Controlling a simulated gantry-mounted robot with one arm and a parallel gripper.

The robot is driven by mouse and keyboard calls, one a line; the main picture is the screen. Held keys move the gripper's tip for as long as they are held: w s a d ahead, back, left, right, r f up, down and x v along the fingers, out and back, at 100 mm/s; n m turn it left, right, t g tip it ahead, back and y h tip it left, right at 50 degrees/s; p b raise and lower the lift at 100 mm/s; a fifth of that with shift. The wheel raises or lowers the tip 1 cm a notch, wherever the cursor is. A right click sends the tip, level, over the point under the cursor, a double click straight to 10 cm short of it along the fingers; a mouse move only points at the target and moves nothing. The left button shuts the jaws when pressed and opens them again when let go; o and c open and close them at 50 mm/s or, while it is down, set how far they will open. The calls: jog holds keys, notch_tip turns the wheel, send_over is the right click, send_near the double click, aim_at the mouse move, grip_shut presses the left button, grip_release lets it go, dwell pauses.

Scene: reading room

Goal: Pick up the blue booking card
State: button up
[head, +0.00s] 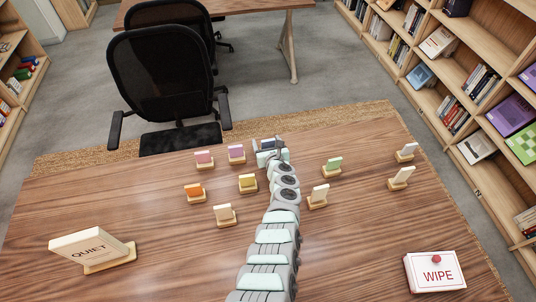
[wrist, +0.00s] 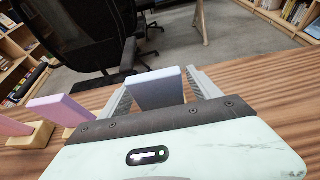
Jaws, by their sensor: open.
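The blue booking card (wrist: 157,92) stands upright between the two fingers of my gripper (wrist: 162,84) in the wrist view. The fingers are open, one on each side of the card. I cannot tell whether either finger touches it. The card's lower part and its stand are hidden behind my gripper's body. In the head view my gripper (head: 269,149) is at the far middle of the table, over the blue card's place. Only a small bluish part of the card (head: 267,143) shows there.
The wooden table (head: 150,225) holds other cards on stands: purple (head: 236,151), pink (head: 204,157), orange (head: 194,190), yellow (head: 248,181), green (head: 333,164) and several pale ones. A QUIET sign (head: 88,245) and a WIPE box (head: 434,272) stand nearer. A black chair (head: 160,75) is beyond the far edge.

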jog(key=c, duration=1.5)
